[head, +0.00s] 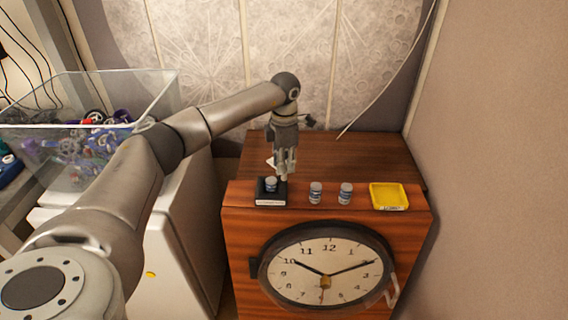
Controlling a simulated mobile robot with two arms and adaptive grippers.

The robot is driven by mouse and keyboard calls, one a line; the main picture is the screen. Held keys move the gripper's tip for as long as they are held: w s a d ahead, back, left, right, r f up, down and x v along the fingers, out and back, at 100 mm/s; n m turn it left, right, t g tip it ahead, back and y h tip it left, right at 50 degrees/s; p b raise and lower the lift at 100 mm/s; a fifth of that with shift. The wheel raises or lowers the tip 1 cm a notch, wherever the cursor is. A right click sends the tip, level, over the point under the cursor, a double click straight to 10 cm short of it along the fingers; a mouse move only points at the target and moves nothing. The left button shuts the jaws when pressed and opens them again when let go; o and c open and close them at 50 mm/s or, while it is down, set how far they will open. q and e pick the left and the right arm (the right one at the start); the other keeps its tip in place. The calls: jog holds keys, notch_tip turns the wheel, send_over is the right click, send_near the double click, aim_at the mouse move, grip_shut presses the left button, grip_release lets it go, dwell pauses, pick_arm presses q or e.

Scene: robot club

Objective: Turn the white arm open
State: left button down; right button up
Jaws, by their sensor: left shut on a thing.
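My left gripper (285,168) reaches in from the left and points down over the wooden cabinet top, just behind a black block. It is shut on a thin pale piece, which looks like the white arm (271,162); a small white part of it shows just left of the fingers. The fingers hide most of it, so I cannot tell how far it is turned. My right gripper is not in view.
Two more vials (316,192) (346,193) and a yellow tray (390,196) stand along the cabinet's front edge. A round clock (325,270) is on the cabinet front, with a pale handle-like piece (389,290) at its lower right. A clear bin (75,150) of parts is at left.

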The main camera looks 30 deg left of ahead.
pick_arm(q)
jog(key=shift+m, duration=0.9)
jog(key=c, duration=1.2)
grip_release()
notch_tip(320, 180, up, 12)
jog(key=shift+s+d, duration=0.1)
